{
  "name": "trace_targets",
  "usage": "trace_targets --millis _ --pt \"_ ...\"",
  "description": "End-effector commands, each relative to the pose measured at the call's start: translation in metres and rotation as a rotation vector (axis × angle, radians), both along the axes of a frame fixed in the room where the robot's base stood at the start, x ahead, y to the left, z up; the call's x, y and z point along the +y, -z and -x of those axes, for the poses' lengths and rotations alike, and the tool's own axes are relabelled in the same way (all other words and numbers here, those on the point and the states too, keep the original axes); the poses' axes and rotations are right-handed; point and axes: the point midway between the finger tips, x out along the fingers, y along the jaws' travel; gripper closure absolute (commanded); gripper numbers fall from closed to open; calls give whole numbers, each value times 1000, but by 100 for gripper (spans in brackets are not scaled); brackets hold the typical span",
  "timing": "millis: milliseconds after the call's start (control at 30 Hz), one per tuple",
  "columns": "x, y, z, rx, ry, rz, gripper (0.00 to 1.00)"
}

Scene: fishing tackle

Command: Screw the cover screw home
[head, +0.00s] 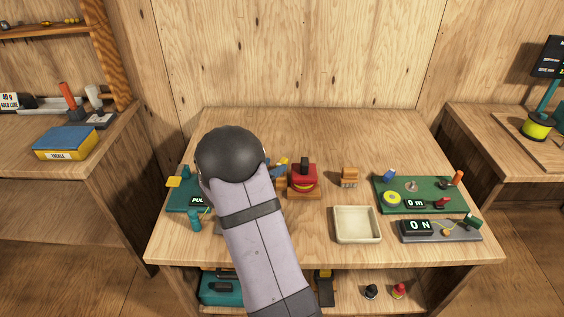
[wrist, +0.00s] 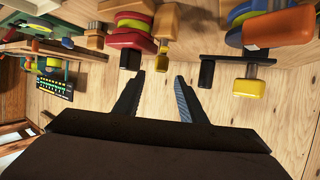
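My gripper (wrist: 160,80) shows in the wrist view with its two dark fingers apart and nothing between them. In the head view the fingers are hidden behind my own arm. I cannot tell for sure which part is the cover screw. A brass-yellow knob on a stem (wrist: 249,82) stands to the right of the fingers, below a blue-and-green reel-like part (wrist: 250,12). A dark block (wrist: 206,72) is next to it, near the right fingertip. A red unit with a black knob (head: 304,178) stands right of my arm; it also shows in the wrist view (wrist: 124,40), left of the fingers.
A cream tray (head: 357,238) stands at the front middle. A green board (head: 423,209) with a "0 m" display and a grey "0 N" gauge (head: 475,238) are at the right. A small wooden piece (head: 349,177) stands behind the tray.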

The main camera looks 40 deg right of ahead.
Motion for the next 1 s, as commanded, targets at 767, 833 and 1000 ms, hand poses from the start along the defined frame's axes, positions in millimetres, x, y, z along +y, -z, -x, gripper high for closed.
trace_targets --millis 767,833,1000 --pt "-61 26 -17 -1 -3 -1 62" --pt "-60 26 -17 -1 -3 -1 62" --pt "-60 26 -16 -1 -3 -1 77"
